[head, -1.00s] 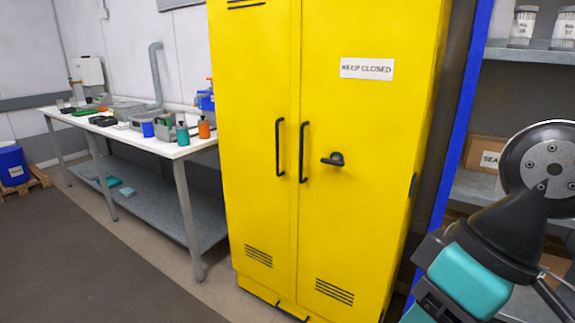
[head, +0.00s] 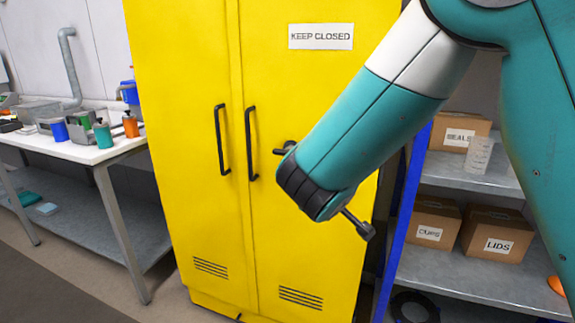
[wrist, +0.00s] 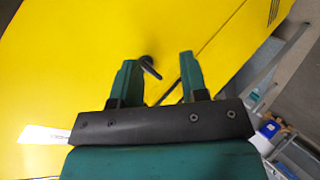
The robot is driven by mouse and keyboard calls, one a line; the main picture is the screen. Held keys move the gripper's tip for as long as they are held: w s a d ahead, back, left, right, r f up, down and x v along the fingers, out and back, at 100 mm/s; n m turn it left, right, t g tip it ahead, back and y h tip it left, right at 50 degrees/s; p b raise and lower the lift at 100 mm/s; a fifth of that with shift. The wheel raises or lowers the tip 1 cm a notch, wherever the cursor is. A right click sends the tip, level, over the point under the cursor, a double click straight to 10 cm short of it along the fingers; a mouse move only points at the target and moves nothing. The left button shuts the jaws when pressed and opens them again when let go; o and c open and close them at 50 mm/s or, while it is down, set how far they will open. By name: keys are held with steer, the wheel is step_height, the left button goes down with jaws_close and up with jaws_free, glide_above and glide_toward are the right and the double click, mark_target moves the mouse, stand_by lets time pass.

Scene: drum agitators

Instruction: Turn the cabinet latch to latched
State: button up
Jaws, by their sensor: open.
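The cabinet latch (head: 281,151) is a small black lever on the right door of the yellow cabinet (head: 185,110). In the head view its handle points left, about level, and my arm hides part of it. In the wrist view the latch (wrist: 150,67) shows between and a little beyond the fingers of my gripper (wrist: 157,60). The jaws are open with nothing held. I cannot tell whether a finger touches the lever. My arm hides the fingers in the head view.
Two black vertical door handles (head: 252,145) stand left of the latch. A "KEEP CLOSED" label (head: 320,37) is above it. A white bench (head: 110,150) with bottles is at the left. A shelf (head: 465,270) with boxes stands at the right.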

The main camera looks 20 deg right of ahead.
steer(key=w+a+n+t+b, duration=0.2)
steer(key=w+a+n+t, duration=0.35)
steer(key=n+t, duration=0.2)
steer(key=shift+g+y, duration=0.25)
steer(key=shift+y, duration=0.05)
steer(key=p+x, duration=0.1)
steer(key=x, duration=0.4)
steer(key=p+x, duration=0.2)
steer(key=x, duration=0.4)
steer(key=p+x, duration=0.2)
steer(key=x, duration=0.3)
steer(key=shift+w+r, duration=0.3)
steer(key=shift+r, duration=0.05)
jaws_close()
